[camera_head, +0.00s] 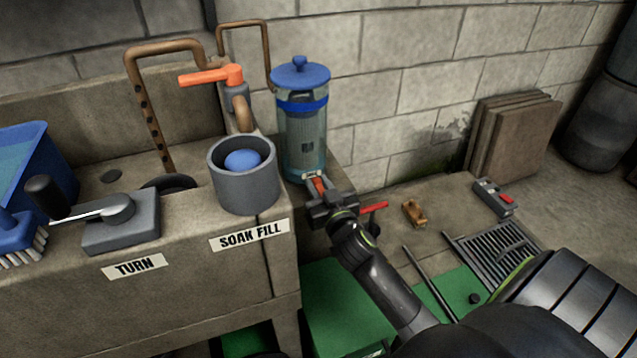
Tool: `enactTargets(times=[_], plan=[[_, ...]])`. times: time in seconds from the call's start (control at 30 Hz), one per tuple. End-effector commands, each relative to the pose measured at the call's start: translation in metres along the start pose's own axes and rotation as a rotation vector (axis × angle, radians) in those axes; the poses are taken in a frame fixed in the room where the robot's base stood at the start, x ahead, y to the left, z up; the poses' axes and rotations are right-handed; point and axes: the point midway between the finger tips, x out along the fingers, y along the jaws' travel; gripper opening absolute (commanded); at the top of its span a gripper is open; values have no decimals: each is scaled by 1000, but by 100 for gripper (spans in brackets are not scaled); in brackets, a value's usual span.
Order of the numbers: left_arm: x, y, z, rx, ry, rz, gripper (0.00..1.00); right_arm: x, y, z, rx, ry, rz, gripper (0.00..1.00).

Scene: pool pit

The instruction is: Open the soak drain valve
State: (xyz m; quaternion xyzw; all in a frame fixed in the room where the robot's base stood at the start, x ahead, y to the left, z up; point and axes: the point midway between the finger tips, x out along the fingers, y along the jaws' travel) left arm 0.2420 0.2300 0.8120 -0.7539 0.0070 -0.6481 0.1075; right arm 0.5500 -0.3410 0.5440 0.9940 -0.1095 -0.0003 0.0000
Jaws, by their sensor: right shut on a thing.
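My right gripper (324,196) reaches in from the lower right and is shut on a small orange-red handle (319,184) at the foot of the clear, blue-lidded cylinder (305,135). A small label beside the handle is too small to read. The gripper hides most of the handle and whatever it is fixed to, so I cannot tell the valve's position. A red lever (376,206) shows just right of the gripper. My left gripper is not in view.
A grey cup with a blue ball (243,160) stands above the "SOAK FILL" label (250,235). An orange-handled tap (212,75) is behind it. A crank block (120,222) is left. A drain grate (492,248) and a meter-like box (494,197) lie right.

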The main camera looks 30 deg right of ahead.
Motion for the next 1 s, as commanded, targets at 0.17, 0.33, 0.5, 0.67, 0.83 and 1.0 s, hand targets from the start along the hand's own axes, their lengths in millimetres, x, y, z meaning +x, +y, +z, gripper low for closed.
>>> enactTargets(times=[0.17, 0.33, 0.5, 0.67, 0.83, 1.0], plan=[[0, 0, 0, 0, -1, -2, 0, 0, 0, -1, 0, 3, 0, 28], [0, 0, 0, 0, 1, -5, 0, 0, 0, -1, 0, 2, 1, 40], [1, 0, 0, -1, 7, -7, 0, 0, 0, 0, 0, 1, 1, 40], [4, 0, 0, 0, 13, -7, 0, -8, 0, 0, 1, -1, 1, 40], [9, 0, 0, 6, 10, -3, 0, -36, 0, 0, 2, -3, 3, 40], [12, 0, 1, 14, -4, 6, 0, -71, 0, 0, 2, -3, 3, 40]])
